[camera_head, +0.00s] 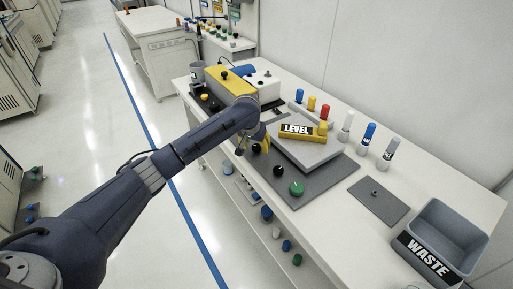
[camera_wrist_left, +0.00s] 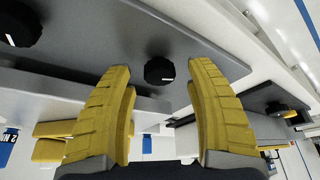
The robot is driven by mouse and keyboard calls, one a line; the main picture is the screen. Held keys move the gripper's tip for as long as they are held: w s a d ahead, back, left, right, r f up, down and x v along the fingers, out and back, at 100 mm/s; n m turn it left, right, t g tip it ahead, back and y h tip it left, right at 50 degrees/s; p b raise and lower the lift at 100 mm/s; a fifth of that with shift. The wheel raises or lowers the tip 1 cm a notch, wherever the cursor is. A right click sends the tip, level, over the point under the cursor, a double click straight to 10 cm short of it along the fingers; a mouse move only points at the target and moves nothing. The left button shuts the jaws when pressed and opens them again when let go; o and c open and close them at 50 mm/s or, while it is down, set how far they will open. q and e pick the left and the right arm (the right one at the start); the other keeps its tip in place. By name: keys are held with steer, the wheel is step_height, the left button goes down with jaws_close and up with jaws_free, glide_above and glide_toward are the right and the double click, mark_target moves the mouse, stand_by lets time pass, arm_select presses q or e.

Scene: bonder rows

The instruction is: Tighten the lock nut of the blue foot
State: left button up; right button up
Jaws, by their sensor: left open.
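My left gripper (camera_head: 254,136) hangs over the left edge of the dark grey mat (camera_head: 318,187) on the bench. In the left wrist view its two yellow fingers (camera_wrist_left: 163,105) are apart, with a black knob (camera_wrist_left: 159,71) showing in the gap between them; nothing is visibly held. A second black knob (camera_wrist_left: 22,24) is at the upper left. In the head view a black knob (camera_head: 279,171) and a green knob (camera_head: 296,188) stand on the mat. I cannot tell which part is the blue foot or its lock nut. My right gripper is not in view.
A yellow level (camera_head: 297,131) rests on a light grey block (camera_head: 306,152). Coloured bottles (camera_head: 368,135) stand behind it. A grey waste bin (camera_head: 452,228) is at the right end. A yellow-topped machine (camera_head: 230,82) stands at the left. Blue knobs (camera_head: 266,213) lie on the lower shelf.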

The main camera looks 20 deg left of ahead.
arm_select(q)
steer(key=shift+x, duration=0.9)
steer(key=shift+c, duration=0.3)
jaws_close()
